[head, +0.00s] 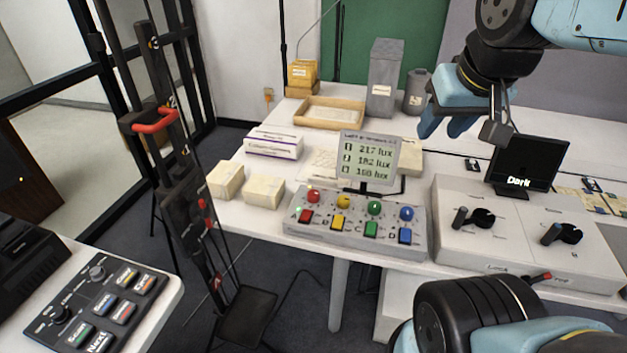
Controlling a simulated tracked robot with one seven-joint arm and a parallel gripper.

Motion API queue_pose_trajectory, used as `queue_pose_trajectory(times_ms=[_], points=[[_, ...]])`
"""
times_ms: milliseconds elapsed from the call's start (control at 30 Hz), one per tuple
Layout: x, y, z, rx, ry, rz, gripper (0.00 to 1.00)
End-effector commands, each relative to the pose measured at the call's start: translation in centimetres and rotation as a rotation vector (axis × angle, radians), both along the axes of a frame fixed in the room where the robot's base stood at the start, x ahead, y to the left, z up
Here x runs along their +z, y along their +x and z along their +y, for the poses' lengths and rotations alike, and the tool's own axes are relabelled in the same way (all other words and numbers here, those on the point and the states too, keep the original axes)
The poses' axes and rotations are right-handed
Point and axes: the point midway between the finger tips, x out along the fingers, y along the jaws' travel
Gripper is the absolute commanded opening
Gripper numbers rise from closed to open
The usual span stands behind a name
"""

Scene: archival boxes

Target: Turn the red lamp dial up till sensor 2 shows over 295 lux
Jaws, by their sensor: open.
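The red lamp dial (313,196) is the leftmost round knob on the grey control box (408,240) on the white table. A red square button (305,216) sits just below it. The lux display (367,159) stands behind the box; its sensor 2 line reads about 182 lux, with 217 on line 1 and about 160 on line 3. My gripper (448,128) is open and empty, in the air to the upper right of the display, well apart from the red dial.
Yellow, green and blue knobs stand right of the red dial, each with a button below. A box with black dials (483,218) and a dark screen (527,163) stand at right. Cream blocks (264,191) lie left. A black post with a red handle (154,121) rises further left.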

Motion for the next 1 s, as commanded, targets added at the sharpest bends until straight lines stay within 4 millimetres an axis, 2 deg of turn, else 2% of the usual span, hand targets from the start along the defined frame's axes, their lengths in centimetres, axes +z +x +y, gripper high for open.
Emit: queue_pose_trajectory(times_ms=[167,367,433,500,667,1000], points=[[0.0,0.0,0.0,0.0,0.0,0.0,0.43],[0.0,0.8,0.2,0.036,-0.017,0.017,0.62],[-0.1,1.6,0.5,0.078,-0.039,0.036,0.62],[-0.3,2.9,0.3,0.136,-0.07,0.064,0.62],[-1.1,6.3,1.7,0.311,-0.157,0.135,0.62],[-4.4,13.5,6.3,0.702,-0.348,0.28,0.62]])
